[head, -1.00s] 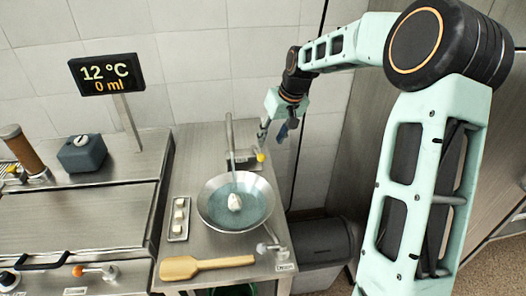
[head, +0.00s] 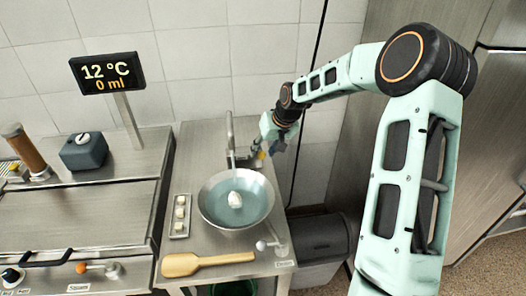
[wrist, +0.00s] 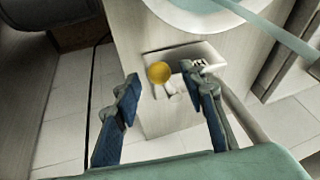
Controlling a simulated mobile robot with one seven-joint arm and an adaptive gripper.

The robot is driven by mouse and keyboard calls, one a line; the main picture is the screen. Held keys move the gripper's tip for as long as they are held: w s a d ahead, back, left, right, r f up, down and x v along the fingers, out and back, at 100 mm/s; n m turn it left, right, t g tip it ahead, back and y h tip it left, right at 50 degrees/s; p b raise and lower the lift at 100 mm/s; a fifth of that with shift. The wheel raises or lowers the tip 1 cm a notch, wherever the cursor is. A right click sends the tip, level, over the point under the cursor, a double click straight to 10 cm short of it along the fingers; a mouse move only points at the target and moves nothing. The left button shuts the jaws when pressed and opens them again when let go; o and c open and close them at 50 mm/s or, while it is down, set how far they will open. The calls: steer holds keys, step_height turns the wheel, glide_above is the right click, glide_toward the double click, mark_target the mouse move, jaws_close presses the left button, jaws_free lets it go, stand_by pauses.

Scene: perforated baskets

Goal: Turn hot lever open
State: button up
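The lever's yellow ball knob (head: 261,155) sits on a small plate to the right of the faucet (head: 230,135), behind the basin (head: 212,215). In the wrist view the yellow knob (wrist: 159,72) stands over a pale plate (wrist: 185,75) with a partly hidden dark label. My gripper (head: 273,148) is just above and beside the knob. In the wrist view my gripper (wrist: 157,105) is open, its two blue-padded fingers apart and empty. The knob appears beyond the fingertips, between their lines; I see no contact. A bluish stream runs from the faucet into the basin.
A pale lump (head: 235,199) lies in the basin. A wooden paddle (head: 205,262) and a small tray (head: 180,229) of white pieces lie nearby. Another lever (head: 270,246) stands at the front right. The display (head: 107,73) reads 12 °C, 0 ml.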

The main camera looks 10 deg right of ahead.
steer(key=shift+w+a+f, duration=0.1)
steer(key=shift+w+f, duration=0.05)
steer(key=shift+f, duration=0.3)
jaws_close()
